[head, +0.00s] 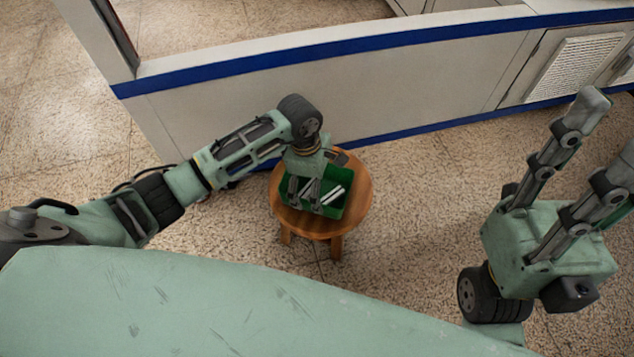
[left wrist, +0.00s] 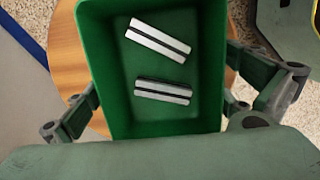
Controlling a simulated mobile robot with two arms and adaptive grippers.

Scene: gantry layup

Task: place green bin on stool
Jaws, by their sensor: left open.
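The green bin (head: 340,175) is on the round wooden stool (head: 361,194), seen in the middle of the head view. A few pale bars lie inside it. My left gripper (head: 304,193) is over the bin and open. In the left wrist view, the bin (left wrist: 165,122) fills the middle and its fingers are spread on either side of it; I cannot tell whether they touch the walls. The stool top (left wrist: 68,50) shows beside the bin there. My right gripper (head: 609,135) is open and empty at the right of the head view, away from the stool.
A pale low wall with blue stripes (head: 400,92) runs just behind the stool. A vented panel (head: 577,68) is at the upper right. Speckled floor (head: 420,220) is clear between the stool and my right arm.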

